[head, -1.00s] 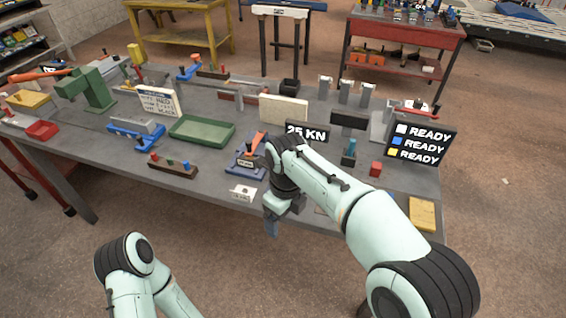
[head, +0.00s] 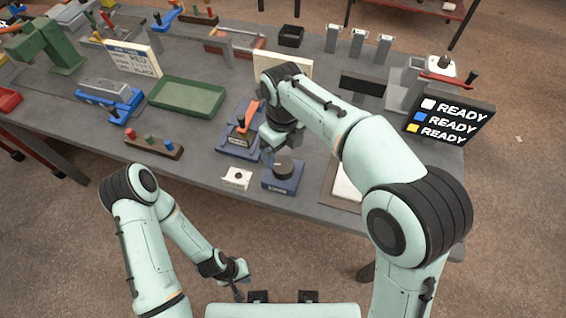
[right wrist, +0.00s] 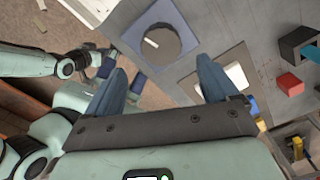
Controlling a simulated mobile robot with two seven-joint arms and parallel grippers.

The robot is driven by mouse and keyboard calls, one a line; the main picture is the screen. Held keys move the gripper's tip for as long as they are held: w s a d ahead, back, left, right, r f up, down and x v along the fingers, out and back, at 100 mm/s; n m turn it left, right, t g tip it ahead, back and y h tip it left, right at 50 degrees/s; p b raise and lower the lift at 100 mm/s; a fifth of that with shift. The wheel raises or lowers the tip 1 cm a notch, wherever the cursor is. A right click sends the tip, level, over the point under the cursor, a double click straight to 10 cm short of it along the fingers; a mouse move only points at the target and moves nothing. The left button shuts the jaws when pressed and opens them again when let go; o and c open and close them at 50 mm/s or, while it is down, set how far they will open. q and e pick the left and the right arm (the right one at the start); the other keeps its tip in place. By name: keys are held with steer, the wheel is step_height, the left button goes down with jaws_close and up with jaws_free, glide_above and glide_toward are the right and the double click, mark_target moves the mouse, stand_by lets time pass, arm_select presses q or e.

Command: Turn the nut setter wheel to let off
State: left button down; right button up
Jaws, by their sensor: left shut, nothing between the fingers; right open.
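What looks like the nut setter is a blue base (head: 285,184) with a dark round wheel (head: 283,168) near the bench's front edge. In the right wrist view the wheel (right wrist: 160,42) has a short white mark on its top. My right gripper (head: 281,142) is just above and behind the wheel in the head view, its fingers mostly hidden there. In the right wrist view the right gripper (right wrist: 160,72) is open and empty, the wheel ahead of its fingertips and apart from them. My left gripper (head: 240,282) is shut and empty, low in front of the bench.
A white card (head: 237,178) lies left of the wheel. A blue device with an orange lever (head: 246,118) stands behind it. A white pad on a board (head: 345,185) is to the right. A green tray (head: 187,97) and a READY display (head: 449,121) stand farther off.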

mark_target(283, 165)
step_height(283, 165, down, 8)
steer(key=shift+w+f+b, duration=0.1)
steer(key=shift+w+b, duration=0.05)
steer(key=shift+b, duration=0.2)
steer(key=shift+c, duration=0.3)
steer(key=c, duration=1)
